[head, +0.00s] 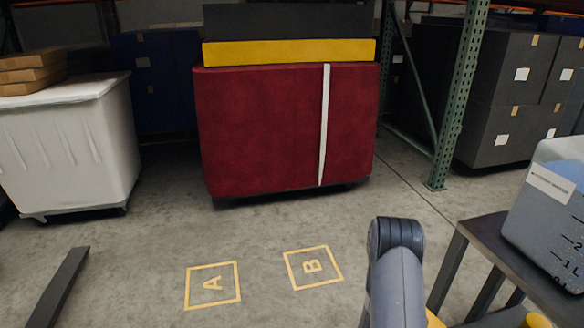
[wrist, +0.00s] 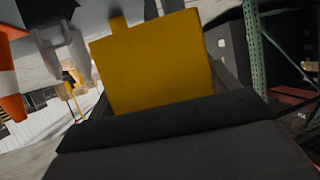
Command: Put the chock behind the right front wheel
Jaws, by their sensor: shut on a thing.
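A yellow block (wrist: 150,62), which looks like the chock, fills the middle of the wrist view. My gripper (wrist: 158,85) is shut on it, with dark finger edges at its two sides and the dark gripper body below. In the head view my grey arm rises at the lower right, and the gripper itself cannot be made out there. A dark red covered load (head: 265,130) with a white vertical strap (head: 324,125) stands ahead, apart from my arm. Its underside is in shadow, so its wheels, including the right front one, cannot be clearly made out.
Floor squares A (head: 212,285) and B (head: 312,267) lie on open concrete before the red load. A white cart (head: 70,145) stands left, a green rack post (head: 460,100) right. A dark table (head: 485,240) bears a clear container (head: 550,215). A cone (wrist: 10,80) shows in the wrist view.

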